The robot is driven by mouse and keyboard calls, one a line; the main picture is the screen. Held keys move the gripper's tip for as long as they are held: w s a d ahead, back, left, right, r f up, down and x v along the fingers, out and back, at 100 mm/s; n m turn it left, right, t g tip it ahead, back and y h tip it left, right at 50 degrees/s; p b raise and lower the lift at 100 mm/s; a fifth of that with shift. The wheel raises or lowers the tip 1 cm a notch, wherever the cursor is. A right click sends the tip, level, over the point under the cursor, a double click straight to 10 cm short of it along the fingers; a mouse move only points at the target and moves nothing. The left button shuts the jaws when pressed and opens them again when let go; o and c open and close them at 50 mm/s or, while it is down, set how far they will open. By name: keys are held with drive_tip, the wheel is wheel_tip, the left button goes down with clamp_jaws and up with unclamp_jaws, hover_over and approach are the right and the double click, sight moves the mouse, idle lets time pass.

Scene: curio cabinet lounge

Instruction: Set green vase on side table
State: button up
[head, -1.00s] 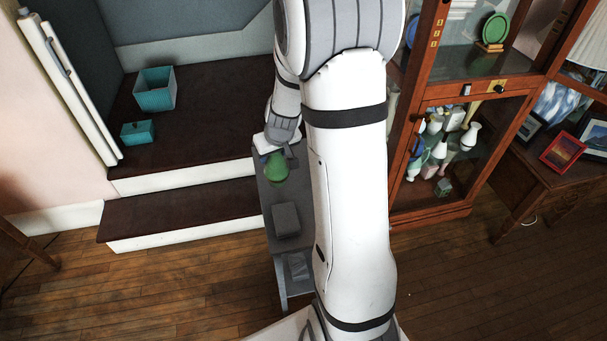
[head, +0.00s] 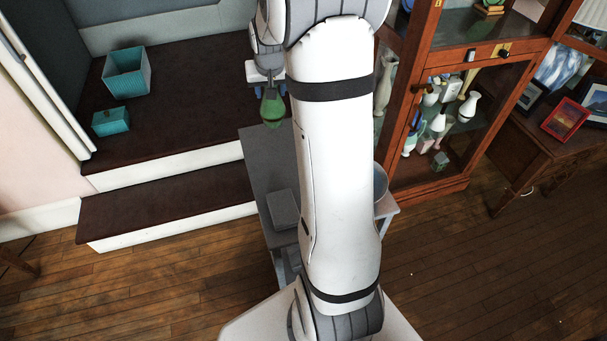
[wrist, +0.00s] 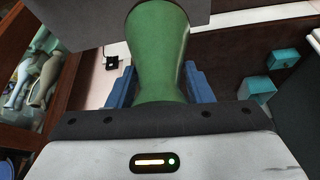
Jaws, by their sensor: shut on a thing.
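The green vase (head: 272,108) hangs upright below my gripper (head: 267,88) in the head view. It appears just past the far end of the grey side table (head: 262,150), above the tabletop's height. In the wrist view the vase (wrist: 157,45) stands between the blue fingers of my gripper (wrist: 158,88), which is shut on it. My arm hides the right part of the table.
A grey box (head: 284,208) lies on the table, and a round grey container (head: 380,182) shows right of my arm. A glass cabinet (head: 440,140) with several vases stands to the right. Carpeted steps with a teal basket (head: 127,73) and teal box (head: 111,121) are left.

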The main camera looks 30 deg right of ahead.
sight(278, 115)
drive_tip(key=shift+d+m, duration=0.3)
drive_tip(key=shift+d, duration=0.3)
drive_tip(key=shift+d+f, duration=0.2)
drive_tip(key=shift+f, duration=0.1)
wheel_tip(278, 115, down, 9)
drive_tip(key=shift+r+b, duration=0.15)
drive_tip(key=shift+b, duration=0.3)
drive_tip(key=o, duration=1.2)
